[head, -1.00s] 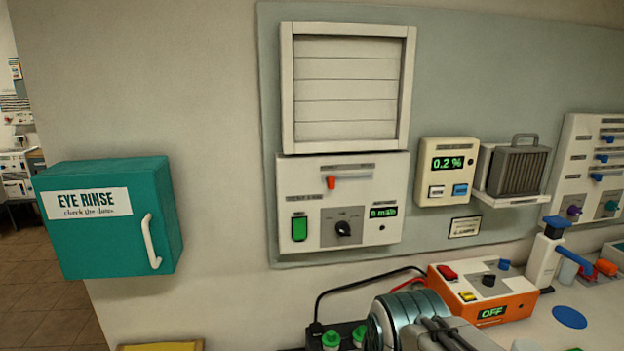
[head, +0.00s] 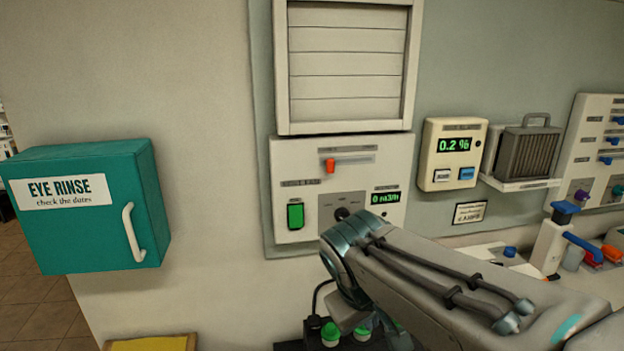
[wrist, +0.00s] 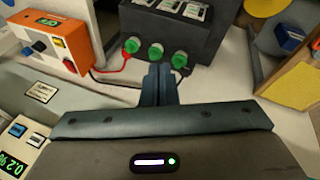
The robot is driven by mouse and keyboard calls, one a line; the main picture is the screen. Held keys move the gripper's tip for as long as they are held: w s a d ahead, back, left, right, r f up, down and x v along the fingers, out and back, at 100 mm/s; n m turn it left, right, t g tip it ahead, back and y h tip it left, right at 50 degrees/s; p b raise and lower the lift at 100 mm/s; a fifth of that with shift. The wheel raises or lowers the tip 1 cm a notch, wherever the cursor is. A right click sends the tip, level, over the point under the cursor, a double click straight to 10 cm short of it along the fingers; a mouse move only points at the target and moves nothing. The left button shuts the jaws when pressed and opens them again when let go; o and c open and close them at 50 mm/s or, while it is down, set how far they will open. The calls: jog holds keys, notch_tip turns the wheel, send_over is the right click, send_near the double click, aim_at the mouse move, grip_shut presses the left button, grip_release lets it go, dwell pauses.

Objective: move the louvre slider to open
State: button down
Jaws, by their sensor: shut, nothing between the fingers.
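The louvre slider (head: 330,166) is a small orange-red knob at the left end of a horizontal slot in the white vent panel (head: 285,160). The louvre (head: 345,75) above it is a white frame whose slats lie flat. My gripper (wrist: 160,72) shows in the wrist view with its two dark fingers together and empty, pointing toward a dark box with green knobs. In the head view my arm stands low in front of the panel's lower right, and the fingers cannot be made out there. The slider is not in the wrist view.
A green switch (head: 296,215), a dark dial (head: 342,213) and a small display (head: 385,198) sit below the slider. A teal eye rinse box (head: 85,210) juts out at left. The dark box (wrist: 190,30) and an orange device (wrist: 75,45) stand on the bench.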

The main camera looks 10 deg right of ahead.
aim_at(326, 165)
jog(key=w+r+n+t+h+b, duration=0.2)
jog(key=w+r+n+h+b, duration=0.15)
jog(key=w, duration=0.55)
jog(key=w+a+r+n+t+h+b, duration=0.2)
jog(key=w+a+r+t+h+b, duration=0.2)
jog(key=w+a+r, duration=0.6)
jog(key=w+a+t+h, duration=0.2)
jog(key=w+a+t, duration=0.1)
jog(key=a, duration=0.1)
jog(key=shift+w+a+r+n, duration=0.2)
jog(key=shift+r+n, duration=0.05)
jog(key=shift+n, duration=0.1)
jog(key=shift+d, duration=0.1)
jog(key=p+x, duration=0.1)
jog(key=x, duration=0.2)
jog(key=p+x, duration=0.1)
jog(key=x, duration=0.6)
jog(key=shift+w+r+p, duration=0.15)
jog(key=shift+r+p, duration=0.1)
jog(key=shift+p, duration=0.15)
jog(key=d, duration=0.2)
jog(key=shift+d+p, duration=0.3)
jog(key=shift+d, duration=0.4)
jog(key=shift+d+f, duration=0.15)
jog(key=shift+d, duration=0.1)
